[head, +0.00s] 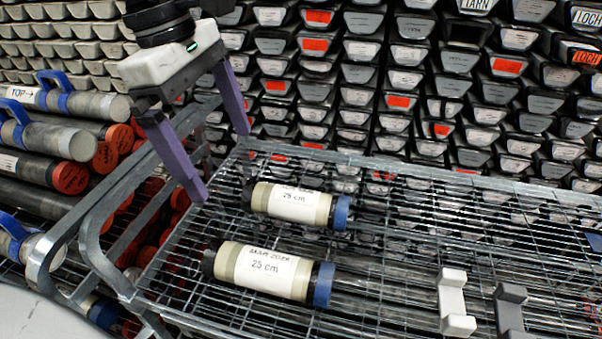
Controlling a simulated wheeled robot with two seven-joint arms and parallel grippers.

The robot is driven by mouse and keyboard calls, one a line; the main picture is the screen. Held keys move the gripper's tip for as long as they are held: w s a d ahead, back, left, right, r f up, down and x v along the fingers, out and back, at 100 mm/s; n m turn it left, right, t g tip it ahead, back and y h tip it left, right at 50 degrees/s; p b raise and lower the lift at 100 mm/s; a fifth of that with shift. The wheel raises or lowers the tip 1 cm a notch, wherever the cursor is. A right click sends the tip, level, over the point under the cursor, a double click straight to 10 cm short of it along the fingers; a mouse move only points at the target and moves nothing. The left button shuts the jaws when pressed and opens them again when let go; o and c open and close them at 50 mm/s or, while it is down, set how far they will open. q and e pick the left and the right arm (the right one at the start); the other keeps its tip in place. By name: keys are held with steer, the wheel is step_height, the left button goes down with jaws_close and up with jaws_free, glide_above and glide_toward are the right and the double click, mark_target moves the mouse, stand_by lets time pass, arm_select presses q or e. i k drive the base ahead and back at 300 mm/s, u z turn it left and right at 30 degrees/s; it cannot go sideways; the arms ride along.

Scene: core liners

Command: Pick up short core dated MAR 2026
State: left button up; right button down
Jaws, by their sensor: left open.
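Two short cores lie on their sides on a wire-mesh cart shelf (400,215). The nearer short core (240,265) is beige with a dark left end and a blue right end cap. Its white label reads "25 cm" under a blurred line that looks like MAR and a year I cannot read surely. The farther short core (312,208) looks alike; its label reads "25 cm", its top line too small to read. My left gripper (220,163), with purple fingers, is open and empty above the shelf's left end, up and left of both cores. My right gripper is out of view.
A white bracket (454,300) and a grey bracket (509,308) stand on the shelf at right. The cart's grey tube handle (85,225) rises at left. Long red-capped tubes (70,178) lie beyond it. Stacked core trays (400,80) fill the back. The shelf middle is clear.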

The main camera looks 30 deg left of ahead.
mark_target(310, 281)
steer(key=k, duration=1)
